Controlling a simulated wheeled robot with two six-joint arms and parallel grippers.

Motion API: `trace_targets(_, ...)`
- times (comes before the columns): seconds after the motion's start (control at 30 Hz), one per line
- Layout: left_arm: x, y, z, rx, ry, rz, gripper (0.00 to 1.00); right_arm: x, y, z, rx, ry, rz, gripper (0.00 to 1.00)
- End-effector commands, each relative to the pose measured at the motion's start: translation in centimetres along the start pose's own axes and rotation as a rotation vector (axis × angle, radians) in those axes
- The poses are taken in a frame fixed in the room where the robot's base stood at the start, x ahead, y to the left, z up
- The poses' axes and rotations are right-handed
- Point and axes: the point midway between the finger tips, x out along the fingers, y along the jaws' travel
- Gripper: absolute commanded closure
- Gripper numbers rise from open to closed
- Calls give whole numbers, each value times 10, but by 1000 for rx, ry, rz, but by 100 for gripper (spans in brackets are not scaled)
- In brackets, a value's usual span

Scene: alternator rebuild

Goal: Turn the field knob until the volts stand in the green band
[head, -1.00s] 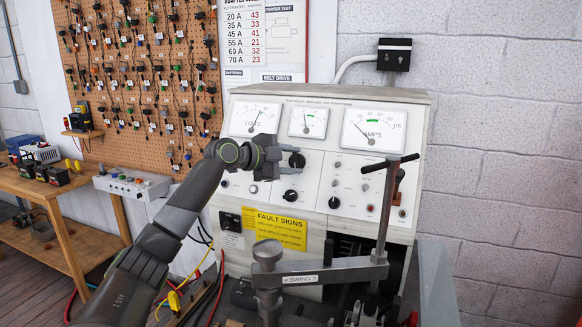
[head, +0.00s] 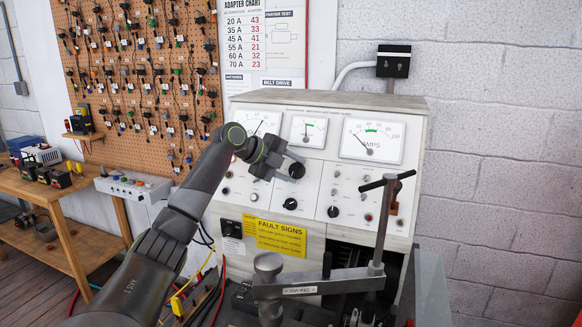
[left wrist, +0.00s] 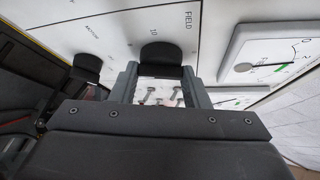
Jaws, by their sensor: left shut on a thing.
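My left gripper (head: 287,167) is at the tester's panel, shut on the black field knob (head: 296,170). In the left wrist view the knob (left wrist: 160,55) sits between the two fingers, beside the word FIELD. The volts meter (head: 255,120) is at the panel's upper left, its lower left covered by my arm. Its needle leans up and to the right; I cannot make out its green band. My right gripper is not in view.
A small middle meter (head: 308,132) and the amps meter (head: 371,140) stand right of the volts meter. Other black knobs (head: 290,203) sit below. A swing arm with a T-handle (head: 385,183) stands in front at the right.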

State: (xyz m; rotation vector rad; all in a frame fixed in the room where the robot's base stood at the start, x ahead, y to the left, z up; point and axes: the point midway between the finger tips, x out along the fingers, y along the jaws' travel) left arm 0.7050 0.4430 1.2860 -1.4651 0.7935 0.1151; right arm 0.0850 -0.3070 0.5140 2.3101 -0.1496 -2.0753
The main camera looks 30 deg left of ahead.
Motion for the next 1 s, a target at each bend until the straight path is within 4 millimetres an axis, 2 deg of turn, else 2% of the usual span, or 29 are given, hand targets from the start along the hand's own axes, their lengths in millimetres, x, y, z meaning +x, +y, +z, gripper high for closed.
trace_targets(0.33, 1, 1, 0, 2, -2, 2, 81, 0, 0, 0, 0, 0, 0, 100)
trace_targets(0.37, 1, 1, 0, 2, -2, 2, 57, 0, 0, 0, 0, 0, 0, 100)
trace_targets(0.53, 0, 1, 0, 1, -1, 2, 36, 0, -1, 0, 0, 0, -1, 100)
trace_targets(0.83, -1, 1, 0, 2, -1, 1, 36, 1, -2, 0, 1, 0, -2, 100)
trace_targets(1.0, -18, 2, 2, 4, -5, -1, 36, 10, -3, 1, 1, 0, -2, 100)
